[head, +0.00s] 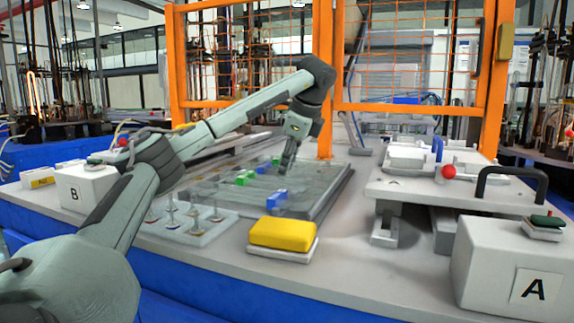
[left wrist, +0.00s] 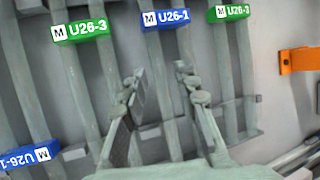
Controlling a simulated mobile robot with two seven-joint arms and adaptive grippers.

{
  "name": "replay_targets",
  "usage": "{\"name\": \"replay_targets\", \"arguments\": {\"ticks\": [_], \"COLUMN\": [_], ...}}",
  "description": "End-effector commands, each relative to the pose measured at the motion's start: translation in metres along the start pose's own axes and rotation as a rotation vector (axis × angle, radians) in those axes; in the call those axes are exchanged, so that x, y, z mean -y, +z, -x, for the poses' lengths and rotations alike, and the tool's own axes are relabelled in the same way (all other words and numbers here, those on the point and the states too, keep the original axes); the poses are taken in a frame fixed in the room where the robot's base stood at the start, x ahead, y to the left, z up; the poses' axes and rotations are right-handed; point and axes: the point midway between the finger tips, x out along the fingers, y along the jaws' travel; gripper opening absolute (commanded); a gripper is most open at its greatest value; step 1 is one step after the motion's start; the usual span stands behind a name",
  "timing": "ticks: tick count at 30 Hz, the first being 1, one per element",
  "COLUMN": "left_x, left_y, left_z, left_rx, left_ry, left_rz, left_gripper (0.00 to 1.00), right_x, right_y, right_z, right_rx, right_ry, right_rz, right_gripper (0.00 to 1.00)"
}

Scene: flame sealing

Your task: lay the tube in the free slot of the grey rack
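The grey rack (head: 328,192) lies flat in the middle of the bench. Greyish tubes with green and blue tags lie in it side by side. In the left wrist view I see a green U26-3 tag (left wrist: 81,26), a blue U26-1 tag (left wrist: 165,18), a second green tag (left wrist: 229,12) and a second blue tag (left wrist: 30,157). My left gripper (head: 288,168) is over the rack. In the left wrist view its fingers (left wrist: 160,75) are apart, with nothing seen clamped between them. I cannot tell which tube is meant or which slot is free. My right gripper is out of view.
A yellow block (head: 282,234) on a white base stands in front of the rack. A pegged plate (head: 190,222) lies at its left. White boxes B (head: 85,187) and A (head: 500,265) flank the bench. A raised white fixture (head: 430,190) stands at right, an orange fence (head: 325,100) behind.

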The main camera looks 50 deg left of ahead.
Motion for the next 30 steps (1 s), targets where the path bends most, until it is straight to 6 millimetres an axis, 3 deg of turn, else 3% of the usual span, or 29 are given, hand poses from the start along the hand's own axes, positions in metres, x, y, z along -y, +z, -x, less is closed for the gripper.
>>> {"name": "replay_targets", "arguments": {"ticks": [14, 20, 30], "left_x": [0.001, 0.001, 0.001], "left_y": [0.0, 0.001, 0.0], "left_z": [0.007, 0.031, 0.09], "left_rx": [-0.001, -0.001, 0.001], "left_ry": [-0.002, -0.005, -0.005], "left_rz": [0.0, 0.001, 0.002], "left_gripper": [0.38, 0.38, 0.38], "right_x": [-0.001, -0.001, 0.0], "right_y": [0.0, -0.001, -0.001], "right_z": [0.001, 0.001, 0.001], "right_rx": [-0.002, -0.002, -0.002], "right_ry": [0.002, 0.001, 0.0], "right_rz": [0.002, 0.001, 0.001], "right_gripper": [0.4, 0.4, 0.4]}}
